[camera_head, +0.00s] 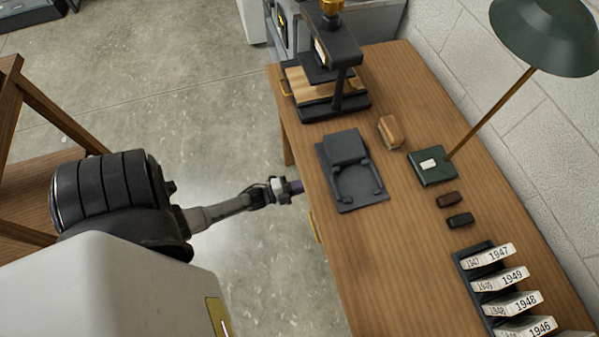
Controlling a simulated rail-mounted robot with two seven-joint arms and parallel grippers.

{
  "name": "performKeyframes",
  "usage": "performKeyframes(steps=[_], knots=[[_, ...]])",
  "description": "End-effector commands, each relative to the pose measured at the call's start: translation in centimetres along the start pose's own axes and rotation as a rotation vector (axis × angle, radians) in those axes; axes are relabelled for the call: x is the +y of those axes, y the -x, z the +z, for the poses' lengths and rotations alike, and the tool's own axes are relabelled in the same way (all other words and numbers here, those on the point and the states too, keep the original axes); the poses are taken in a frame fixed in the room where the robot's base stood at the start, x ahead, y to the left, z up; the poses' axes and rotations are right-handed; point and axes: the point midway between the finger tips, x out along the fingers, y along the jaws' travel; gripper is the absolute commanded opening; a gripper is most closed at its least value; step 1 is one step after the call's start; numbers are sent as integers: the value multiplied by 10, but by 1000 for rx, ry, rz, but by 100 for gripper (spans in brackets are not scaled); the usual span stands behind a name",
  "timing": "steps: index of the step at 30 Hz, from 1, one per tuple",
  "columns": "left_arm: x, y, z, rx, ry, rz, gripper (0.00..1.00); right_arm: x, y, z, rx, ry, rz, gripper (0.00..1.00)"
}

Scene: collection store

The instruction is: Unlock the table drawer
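The wooden table (370,262) runs along the right side of the view. A thin strip of brass (315,227) shows at its front edge, perhaps the drawer's handle. The drawer front and any lock face away from the camera and are hidden. My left gripper (287,189) reaches in from the left to the table's front edge, at or just below the tabletop. A small dark purple piece (296,187) shows at its tip, against the edge. I cannot tell whether it is held or part of the gripper, nor whether it touches the table. My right gripper is not in view.
On the tabletop stand a black press (337,95), a dark grey cradle (350,170), a brush-like wooden block (390,132), a green lamp (433,167), two small dark blocks (449,200) and a rack of year-marked cards (468,262). Wooden shelving (45,105) stands left. Open floor lies between.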

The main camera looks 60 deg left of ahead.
Motion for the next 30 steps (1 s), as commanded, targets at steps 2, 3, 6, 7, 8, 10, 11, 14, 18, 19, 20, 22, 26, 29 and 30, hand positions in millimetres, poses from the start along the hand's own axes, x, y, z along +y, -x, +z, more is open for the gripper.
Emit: performKeyframes(steps=[2,3,6,7,8,10,11,14,18,19,20,22,26,29,30], knots=[[1,0,0,0,-64,-1,0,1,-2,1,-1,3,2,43],[2,0,0,0,-97,-1,0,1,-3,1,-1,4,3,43],[2,0,0,-1,-173,-1,0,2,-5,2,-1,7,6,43],[2,0,0,-1,-195,-1,0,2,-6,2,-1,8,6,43],[3,0,0,0,-215,0,0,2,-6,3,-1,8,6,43],[2,0,0,0,-259,-1,0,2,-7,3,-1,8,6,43],[2,0,0,0,-276,-1,0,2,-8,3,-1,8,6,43],[3,0,0,0,-326,-1,0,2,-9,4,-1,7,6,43],[3,0,0,0,-376,0,0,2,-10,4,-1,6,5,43],[3,0,0,0,-385,0,0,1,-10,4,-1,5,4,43],[3,0,0,0,-392,0,0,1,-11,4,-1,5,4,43],[3,0,0,0,-405,0,0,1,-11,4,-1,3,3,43],[3,0,0,0,-420,0,0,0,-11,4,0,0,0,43],[3,0,0,0,-425,0,0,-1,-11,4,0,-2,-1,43],[3,0,0,0,-425,0,0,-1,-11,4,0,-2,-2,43]])
